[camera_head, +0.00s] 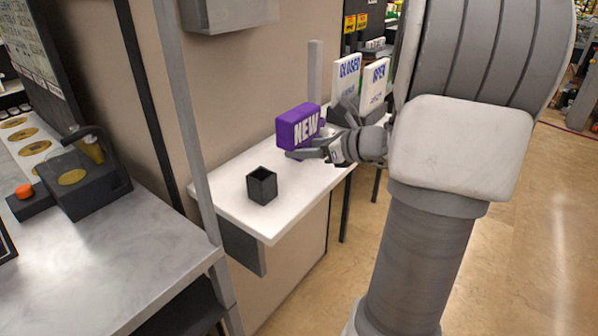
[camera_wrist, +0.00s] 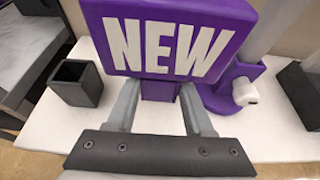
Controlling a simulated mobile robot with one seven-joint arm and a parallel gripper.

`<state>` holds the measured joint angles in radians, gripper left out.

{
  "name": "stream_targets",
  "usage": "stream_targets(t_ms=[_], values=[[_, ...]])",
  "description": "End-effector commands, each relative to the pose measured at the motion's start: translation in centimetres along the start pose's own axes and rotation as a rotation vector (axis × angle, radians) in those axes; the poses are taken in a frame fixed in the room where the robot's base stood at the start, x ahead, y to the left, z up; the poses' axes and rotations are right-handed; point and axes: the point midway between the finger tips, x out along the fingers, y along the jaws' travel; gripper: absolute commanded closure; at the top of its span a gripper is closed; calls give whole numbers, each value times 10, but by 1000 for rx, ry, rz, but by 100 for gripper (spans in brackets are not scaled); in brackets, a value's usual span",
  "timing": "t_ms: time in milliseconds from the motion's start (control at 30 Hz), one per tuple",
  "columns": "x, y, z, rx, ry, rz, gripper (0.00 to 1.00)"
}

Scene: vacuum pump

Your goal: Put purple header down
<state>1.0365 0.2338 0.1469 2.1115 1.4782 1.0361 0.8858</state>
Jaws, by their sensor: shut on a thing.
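The purple header (camera_head: 297,128) is a purple block with "NEW" in white letters. It is upright over the white shelf table in the head view. In the wrist view the header (camera_wrist: 175,38) fills the top middle, its face towards the camera. My gripper (camera_wrist: 160,90) is shut on the purple stem below the sign face. In the head view my gripper (camera_head: 312,152) reaches in from the right at the header's lower edge. I cannot tell whether the header touches the table.
The white table (camera_head: 235,212) bears an open black box (camera_head: 262,186) at its front left; it also shows in the wrist view (camera_wrist: 76,83). A purple stand with a white knob (camera_wrist: 245,92) is right of the stem. "CLOSED" (camera_head: 346,80) and "OPEN" (camera_head: 375,85) signs stand behind. Bare table lies around the box.

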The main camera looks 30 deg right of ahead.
Motion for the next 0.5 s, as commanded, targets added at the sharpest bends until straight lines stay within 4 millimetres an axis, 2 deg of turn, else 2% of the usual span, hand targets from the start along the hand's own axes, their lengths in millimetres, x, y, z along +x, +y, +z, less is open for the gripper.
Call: stream_targets(t_ms=[167, 400, 500], values=[[12, 6, -5, 0, 0, 0, 100], [24, 6, -36, 4, 0, -1, 100], [27, 6, -41, 1, 0, 0, 100]])
